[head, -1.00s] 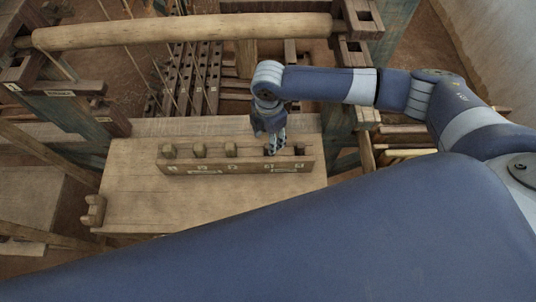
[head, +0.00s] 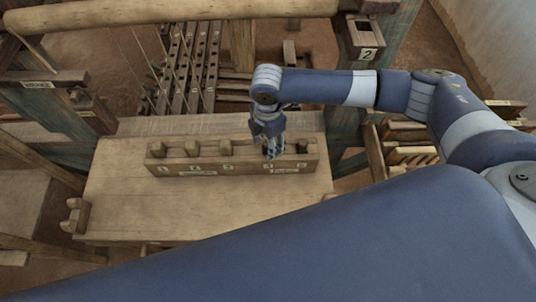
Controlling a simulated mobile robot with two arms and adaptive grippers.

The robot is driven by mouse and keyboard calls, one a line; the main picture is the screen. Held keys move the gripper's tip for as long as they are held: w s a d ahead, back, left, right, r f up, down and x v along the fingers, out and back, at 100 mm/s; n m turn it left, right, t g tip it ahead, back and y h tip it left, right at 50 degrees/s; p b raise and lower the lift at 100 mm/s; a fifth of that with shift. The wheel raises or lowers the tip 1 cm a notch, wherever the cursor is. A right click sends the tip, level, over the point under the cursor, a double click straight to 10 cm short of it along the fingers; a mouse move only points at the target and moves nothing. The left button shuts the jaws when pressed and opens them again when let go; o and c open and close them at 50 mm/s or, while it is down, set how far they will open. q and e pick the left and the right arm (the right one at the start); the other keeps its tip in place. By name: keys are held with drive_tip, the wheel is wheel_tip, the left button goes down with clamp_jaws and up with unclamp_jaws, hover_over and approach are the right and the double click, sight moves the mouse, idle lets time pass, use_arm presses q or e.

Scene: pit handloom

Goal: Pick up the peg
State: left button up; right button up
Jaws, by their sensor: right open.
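A wooden peg rack (head: 225,168) with number labels on its front stands on the bench. Several pegs stand in it, among them the left one (head: 157,149), a second (head: 191,147) and a third (head: 225,147). A dark slot or short peg (head: 302,146) is at the right end; I cannot tell which. My right gripper (head: 273,153) points down over the rack above the label 4, open. Its fingers hide most of what stands there, so whether they touch a peg cannot be told. My left gripper is not in view.
The wooden bench top (head: 200,210) is bare in front of the rack. A small wooden bracket (head: 75,215) is at its left edge. Loom beams (head: 170,12) and a post with a label 2 (head: 366,40) stand behind. A slatted wooden rack (head: 410,150) is at the right.

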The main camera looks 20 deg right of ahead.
drive_tip(key=shift+f, duration=0.45)
drive_tip(key=shift+r, duration=0.1)
clamp_jaws()
